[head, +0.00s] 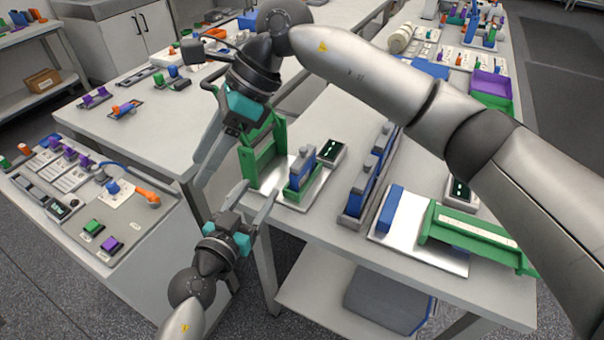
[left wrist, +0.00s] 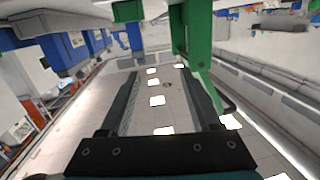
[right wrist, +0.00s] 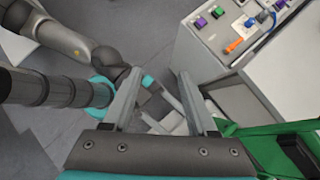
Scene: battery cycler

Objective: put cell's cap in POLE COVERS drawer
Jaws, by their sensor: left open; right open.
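A blue cell (head: 303,163) stands upright in a green holder on a white plate, beside a tall green frame (head: 248,167). Something small and grey is on its top; I cannot tell whether this is its cap. No drawer labelled POLE COVERS can be made out. My left gripper (head: 257,192) is open, with its fingers near the green frame and the table's front edge. In the left wrist view (left wrist: 158,72) nothing is between its fingers. My right gripper (head: 203,178) is open and points down left of the green frame. In the right wrist view (right wrist: 160,75) it is empty.
A rack of blue cells (head: 372,172) and a plate with a green clamp-like part (head: 470,235) stand to the right. A side bench (head: 150,225) with coloured connectors is at left. My right arm crosses above the table. A purple bin (head: 490,84) is further back.

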